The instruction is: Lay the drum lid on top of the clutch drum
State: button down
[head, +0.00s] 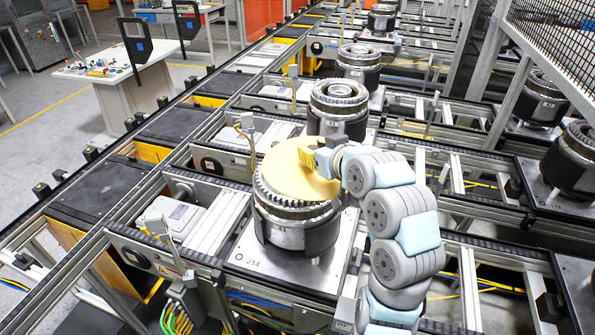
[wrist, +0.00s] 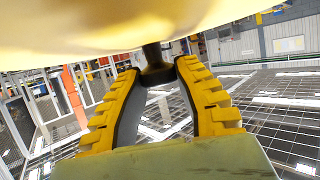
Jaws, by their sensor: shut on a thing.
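The drum lid (head: 288,178) is a flat pale-yellow disc over the clutch drum (head: 296,234) in the head view. The dark drum stands on a metal pallet, and its toothed silver rim shows at the left and front of the lid. I cannot tell whether the lid touches the rim or hovers just above it. My gripper (head: 308,157) reaches in from the right over the lid. In the wrist view, its yellow fingers (wrist: 157,76) are closed around a dark knob on the lid (wrist: 150,22), whose yellow surface fills the top.
Another drum (head: 338,108) stands on the line just behind, with more drums farther back. More drums (head: 575,160) stand at the right, near a mesh fence (head: 560,40). A small sensor post (head: 247,130) rises left of the lid. A white workbench (head: 120,75) is at the far left.

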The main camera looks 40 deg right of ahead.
aim_at(301, 141)
jog(key=x, duration=0.3)
jog(key=d+p+x, duration=0.1)
jog(key=x, duration=0.2)
jog(key=p+x, duration=0.1)
jog(key=x, duration=0.2)
jog(key=shift+s+d+f, duration=0.15)
jog(key=shift+s+d, duration=0.05)
jog(key=shift+d, duration=0.05)
jog(key=w+f, duration=0.1)
jog(key=w+d+f+p, duration=0.1)
jog(key=f, duration=0.1)
jog(key=w+d+f, duration=0.1)
jog(key=w+f, duration=0.1)
jog(key=shift+f+p, duration=0.2)
jog(key=shift+p, duration=0.15)
jog(key=shift+w+f, duration=0.2)
jog(key=shift+w+d+f+p, duration=0.1)
jog(key=shift+f+p, duration=0.7)
jog(key=shift+f, duration=0.85)
jog(key=shift+f, duration=0.1)
jog(key=c, duration=0.9)
grip_release()
jog(key=shift+o, duration=0.2)
jog(key=shift+b+v, duration=1.3)
jog(key=shift+v, duration=4.75)
